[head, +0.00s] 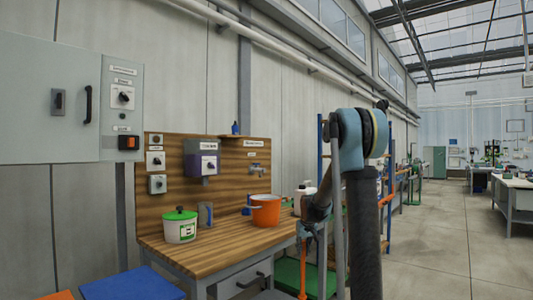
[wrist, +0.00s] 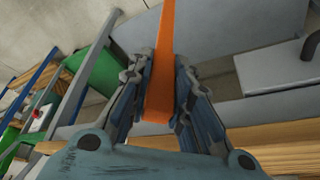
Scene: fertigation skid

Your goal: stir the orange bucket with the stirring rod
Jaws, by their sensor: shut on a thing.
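The orange bucket (head: 265,212) stands upright on the wooden bench top (head: 205,255), near its right end. My gripper (head: 308,232) is to the right of the bucket, just off the bench's right edge. It is shut on the orange stirring rod (head: 303,270), which hangs down below it beside the bench. In the wrist view the rod (wrist: 161,60) lies between both fingers of my gripper (wrist: 160,85). The bucket is not seen in the wrist view, and its inside is hidden in the head view.
A white pot with a green lid (head: 180,228) and a grey jug (head: 205,214) stand left of the bucket. A wooden back panel (head: 225,165) with control boxes rises behind. A blue-posted rack (head: 321,150) stands right of the bench. Open floor (head: 440,245) lies further right.

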